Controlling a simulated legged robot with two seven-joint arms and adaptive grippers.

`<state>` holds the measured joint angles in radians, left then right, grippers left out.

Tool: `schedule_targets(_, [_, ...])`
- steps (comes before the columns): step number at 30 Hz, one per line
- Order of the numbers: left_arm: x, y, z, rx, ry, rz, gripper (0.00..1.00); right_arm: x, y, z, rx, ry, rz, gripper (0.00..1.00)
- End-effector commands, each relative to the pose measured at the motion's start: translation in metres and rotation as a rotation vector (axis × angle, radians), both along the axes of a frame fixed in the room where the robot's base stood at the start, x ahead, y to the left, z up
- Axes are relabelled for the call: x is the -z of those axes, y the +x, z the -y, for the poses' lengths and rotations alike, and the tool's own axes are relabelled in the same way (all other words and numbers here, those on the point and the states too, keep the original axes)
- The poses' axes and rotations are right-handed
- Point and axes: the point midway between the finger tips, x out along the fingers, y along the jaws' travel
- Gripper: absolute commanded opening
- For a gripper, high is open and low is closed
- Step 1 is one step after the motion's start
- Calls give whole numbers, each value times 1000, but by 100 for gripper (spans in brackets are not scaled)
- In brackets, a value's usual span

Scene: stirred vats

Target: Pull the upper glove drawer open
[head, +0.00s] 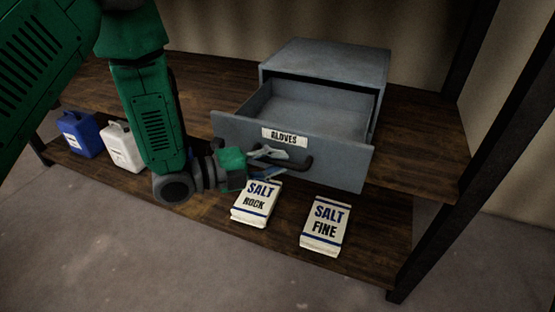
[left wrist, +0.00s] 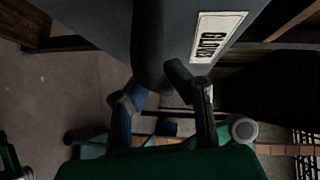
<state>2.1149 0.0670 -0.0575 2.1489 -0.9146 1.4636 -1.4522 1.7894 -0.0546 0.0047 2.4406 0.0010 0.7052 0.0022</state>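The upper glove drawer (head: 230,128), grey with a "GLOVES" label (head: 284,137), stands well out of its grey cabinet (head: 325,62). Its inside looks empty. Its dark curved handle (head: 304,165) is on the front, below the label; it also shows in the left wrist view (left wrist: 148,45). My left gripper (head: 274,163) is at the handle, with a finger on each side of it; the fingers appear closed on the bar in the left wrist view (left wrist: 157,82). The cabinet front below the drawer is hidden. My right gripper is not in view.
A rock salt pack (head: 257,204) and a fine salt pack (head: 325,226) stand on the lower wooden shelf, below the drawer. A blue jug (head: 80,135) and a white jug (head: 122,147) stand at the left. A dark rack post (head: 440,215) rises at the right.

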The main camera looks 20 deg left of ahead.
Motion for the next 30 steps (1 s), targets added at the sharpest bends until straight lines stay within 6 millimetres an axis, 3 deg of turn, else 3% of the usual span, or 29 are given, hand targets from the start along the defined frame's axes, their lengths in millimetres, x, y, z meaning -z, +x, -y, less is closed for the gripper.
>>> schedule_targets(14, [-1,-6,-6,-2,-1,0,34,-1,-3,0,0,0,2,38])
schedule_targets(30, [-13,-71,-79,-1,-1,-3,34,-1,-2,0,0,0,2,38])
